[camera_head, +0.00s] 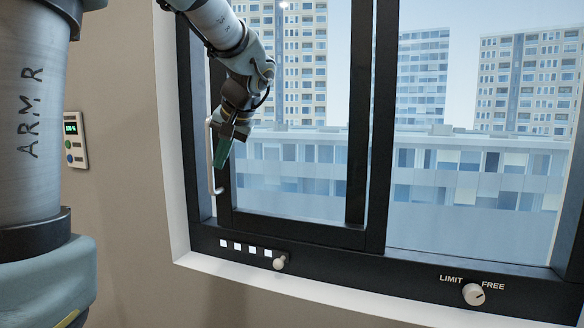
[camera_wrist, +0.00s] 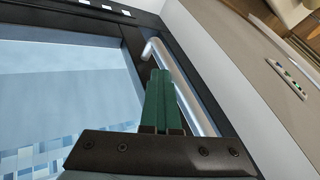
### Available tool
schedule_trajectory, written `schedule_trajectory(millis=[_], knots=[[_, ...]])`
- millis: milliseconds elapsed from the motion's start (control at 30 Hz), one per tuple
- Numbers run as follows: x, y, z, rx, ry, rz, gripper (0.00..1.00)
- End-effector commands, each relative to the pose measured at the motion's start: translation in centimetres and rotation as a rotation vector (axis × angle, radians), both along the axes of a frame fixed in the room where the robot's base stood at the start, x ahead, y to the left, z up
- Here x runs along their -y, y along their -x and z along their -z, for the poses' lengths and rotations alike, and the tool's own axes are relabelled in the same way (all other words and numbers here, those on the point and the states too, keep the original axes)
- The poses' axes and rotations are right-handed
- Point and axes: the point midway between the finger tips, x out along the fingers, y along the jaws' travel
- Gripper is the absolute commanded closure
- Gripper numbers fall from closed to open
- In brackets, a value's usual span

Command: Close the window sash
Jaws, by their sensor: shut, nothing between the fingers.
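The window sash (camera_head: 300,228) is a black-framed glass pane at the left of the window in the head view. A narrow light strip shows between its left stile and the black left jamb (camera_head: 193,150). A silver bar handle (camera_head: 218,190) stands upright at the sash's left side; it also shows in the wrist view (camera_wrist: 190,95). My gripper (camera_head: 221,160) has green fingers, closed together and empty. The fingers (camera_wrist: 163,85) lie close along the handle, on its right in the head view. I cannot tell whether they touch it.
The lower black rail carries several white squares (camera_head: 246,248), a small knob (camera_head: 280,262) and a round dial (camera_head: 473,294) labelled LIMIT and FREE. A white sill (camera_head: 300,288) runs below. A wall panel (camera_head: 75,140) with a green display is at the left.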

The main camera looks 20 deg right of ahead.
Motion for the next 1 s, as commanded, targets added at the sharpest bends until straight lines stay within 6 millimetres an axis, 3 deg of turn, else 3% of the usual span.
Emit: schedule_trajectory(millis=[100, 300, 1000], knots=[[-2.2, -1.7, 0.0, 0.0, -0.001, -0.006, 1.0], [-4.1, -3.3, 0.0, -0.002, -0.002, -0.003, 1.0], [-4.8, -4.2, -0.1, 0.004, -0.003, -0.005, 1.0]])
